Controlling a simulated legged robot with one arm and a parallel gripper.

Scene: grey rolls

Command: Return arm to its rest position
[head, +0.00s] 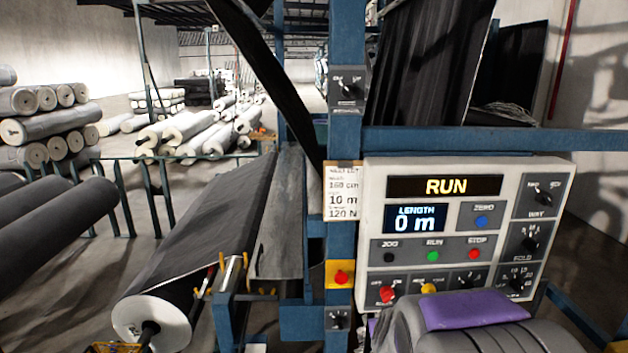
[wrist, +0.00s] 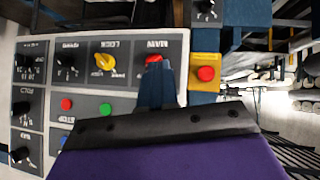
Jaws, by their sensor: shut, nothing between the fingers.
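My arm (head: 420,325) with its purple pad (head: 480,309) rises at the lower right of the head view, in front of the control panel's lower edge. In the wrist view my gripper (wrist: 156,80) is shut and empty. Its fingers point at the panel and overlap the red MAIN knob (wrist: 154,58); I cannot tell whether they touch it. The white control panel (head: 375,240) shows RUN on its upper display (head: 445,186) and LENGTH 0 m on the lower one (head: 416,219). The yellow LOCK knob (wrist: 104,62) is beside the MAIN knob.
A blue post (head: 345,130) stands left of the panel, with a red button on a yellow plate (head: 340,274). A blue beam (head: 490,140) crosses above the panel. A dark fabric roll (head: 200,235) lies on the machine at left. Stacked grey rolls (head: 50,125) stand behind a rail.

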